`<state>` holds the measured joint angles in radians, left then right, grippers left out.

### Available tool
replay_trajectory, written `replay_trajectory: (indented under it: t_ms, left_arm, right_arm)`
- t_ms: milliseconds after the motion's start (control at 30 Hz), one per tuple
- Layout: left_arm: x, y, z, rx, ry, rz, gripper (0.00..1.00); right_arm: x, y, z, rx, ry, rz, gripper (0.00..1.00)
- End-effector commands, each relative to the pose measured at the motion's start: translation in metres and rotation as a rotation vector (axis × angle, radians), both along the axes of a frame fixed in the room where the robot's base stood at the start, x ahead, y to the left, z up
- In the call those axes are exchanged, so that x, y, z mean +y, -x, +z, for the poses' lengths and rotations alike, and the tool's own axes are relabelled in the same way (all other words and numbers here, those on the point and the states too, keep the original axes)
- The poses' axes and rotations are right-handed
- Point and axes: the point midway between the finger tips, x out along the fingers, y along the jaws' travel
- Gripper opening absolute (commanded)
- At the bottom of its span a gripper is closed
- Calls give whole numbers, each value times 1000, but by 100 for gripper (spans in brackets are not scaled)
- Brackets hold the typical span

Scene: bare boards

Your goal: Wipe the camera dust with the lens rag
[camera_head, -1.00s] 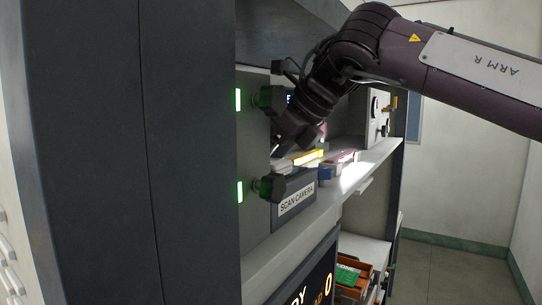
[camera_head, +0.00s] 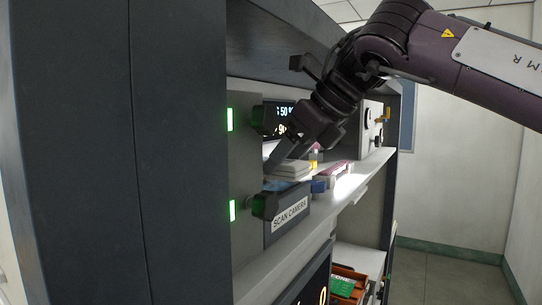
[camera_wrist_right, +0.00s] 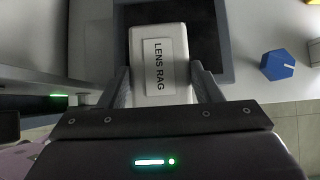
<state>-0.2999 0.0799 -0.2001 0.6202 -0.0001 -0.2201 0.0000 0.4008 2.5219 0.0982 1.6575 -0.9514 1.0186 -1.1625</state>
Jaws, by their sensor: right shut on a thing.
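My right gripper (camera_wrist_right: 162,84) is shut on the lens rag (camera_wrist_right: 158,58), a pale block with a "LENS RAG" label, held between both fingers. In the wrist view the rag lies over the dark-framed top of the scan camera (camera_wrist_right: 221,42); I cannot tell whether it touches. In the head view the gripper (camera_head: 272,160) reaches down at the shelf, with the pale rag (camera_head: 291,169) beside its fingers. The scan camera shows its labelled front (camera_head: 290,214) below. Any dust is not discernible. My left gripper is not in view.
A blue knob-like piece (camera_wrist_right: 277,65) lies right of the scan camera. A lit screen (camera_head: 284,117) stands behind. The pale shelf (camera_head: 335,205) has a pink-topped item and a small yellow one.

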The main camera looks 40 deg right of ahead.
Motion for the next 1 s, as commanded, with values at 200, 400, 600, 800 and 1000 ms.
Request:
replay_trajectory:
  t_ms: [200,400,600,800,1000]
  left_arm:
    - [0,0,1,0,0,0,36]
    - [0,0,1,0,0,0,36]
    - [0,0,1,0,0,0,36]
    - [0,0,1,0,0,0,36]
    - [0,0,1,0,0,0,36]
  right_arm:
    - [-7,26,1,-2,0,-1,31]
    - [-14,49,1,-3,2,-1,31]
    - [-21,72,1,-3,0,-1,31]
    - [-27,93,0,-3,2,-1,31]
    - [-29,100,0,0,0,0,31]
